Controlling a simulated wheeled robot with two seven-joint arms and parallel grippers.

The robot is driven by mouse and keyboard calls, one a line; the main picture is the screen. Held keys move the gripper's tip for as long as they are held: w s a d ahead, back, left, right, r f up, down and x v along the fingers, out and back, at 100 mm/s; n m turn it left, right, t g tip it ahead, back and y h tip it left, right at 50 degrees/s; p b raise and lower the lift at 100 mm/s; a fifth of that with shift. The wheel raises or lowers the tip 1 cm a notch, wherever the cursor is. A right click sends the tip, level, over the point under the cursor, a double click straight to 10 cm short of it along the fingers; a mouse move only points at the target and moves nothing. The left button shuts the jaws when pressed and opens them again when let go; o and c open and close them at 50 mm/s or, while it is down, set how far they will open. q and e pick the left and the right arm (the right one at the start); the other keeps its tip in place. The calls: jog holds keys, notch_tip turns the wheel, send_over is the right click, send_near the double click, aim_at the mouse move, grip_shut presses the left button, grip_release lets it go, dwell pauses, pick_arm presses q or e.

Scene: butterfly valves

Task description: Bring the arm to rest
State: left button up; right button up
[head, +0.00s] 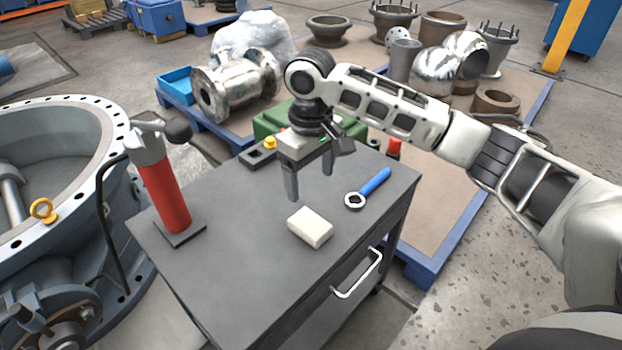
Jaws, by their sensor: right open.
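My right arm (395,105) comes in from the right and reaches over the grey tool cart (240,270). My right gripper (310,185) points down over the cart top, with its two fingers apart and nothing between them. It is above and behind a white block (310,227) and left of a wrench with a blue handle (375,182). I cannot tell exactly how high the fingertips are above the cart. My left gripper is not in view.
A red hand pump (165,190) stands on the cart's left. A large flanged valve body (60,160) is beside the cart at left. Behind are a green case (268,122) and pallets with metal pipe fittings (235,85). The cart's front top is clear.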

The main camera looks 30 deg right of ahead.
dwell(0.3)
